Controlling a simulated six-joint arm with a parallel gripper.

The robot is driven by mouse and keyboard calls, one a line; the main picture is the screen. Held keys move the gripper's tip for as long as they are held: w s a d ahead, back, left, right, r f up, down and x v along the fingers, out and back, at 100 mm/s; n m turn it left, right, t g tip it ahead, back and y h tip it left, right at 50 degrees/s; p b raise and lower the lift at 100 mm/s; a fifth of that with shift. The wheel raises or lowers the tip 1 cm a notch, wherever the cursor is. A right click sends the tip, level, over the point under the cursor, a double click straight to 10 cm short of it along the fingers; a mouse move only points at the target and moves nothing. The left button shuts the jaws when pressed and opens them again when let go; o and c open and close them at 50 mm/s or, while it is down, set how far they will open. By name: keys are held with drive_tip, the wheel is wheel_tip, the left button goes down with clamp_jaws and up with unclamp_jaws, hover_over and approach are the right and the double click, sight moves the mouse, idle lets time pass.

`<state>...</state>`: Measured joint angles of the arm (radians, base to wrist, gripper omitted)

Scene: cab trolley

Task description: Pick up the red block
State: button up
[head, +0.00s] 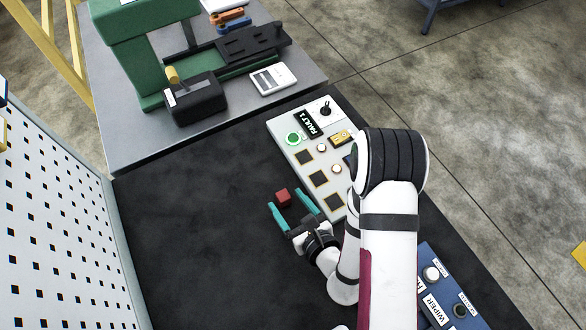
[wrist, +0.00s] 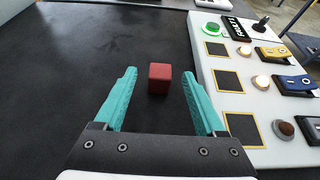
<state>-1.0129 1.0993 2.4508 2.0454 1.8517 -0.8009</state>
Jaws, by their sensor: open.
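The red block (head: 283,196) is a small cube on the black table mat (head: 190,240), just left of the white control panel. In the wrist view the red block (wrist: 160,78) lies ahead, near the middle, between the lines of the two teal fingers and close to their tips. My gripper (head: 287,204) is open, its teal fingers spread to either side of the block. In the wrist view my gripper (wrist: 158,72) shows a gap on both sides of the block, and nothing is held. I cannot tell how high the fingertips are above the mat.
The white control panel (head: 296,160) with buttons, switches and a joystick is close on the right. A blue panel (head: 440,300) labelled WIPER is at lower right. A green machine (head: 140,50) stands on the grey bench behind. A white pegboard (head: 60,220) borders the left. The mat's left half is clear.

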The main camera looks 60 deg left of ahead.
sight(280, 192)
drive_tip(key=x, duration=0.6)
drive_tip(key=shift+r, duration=0.1)
clamp_jaws()
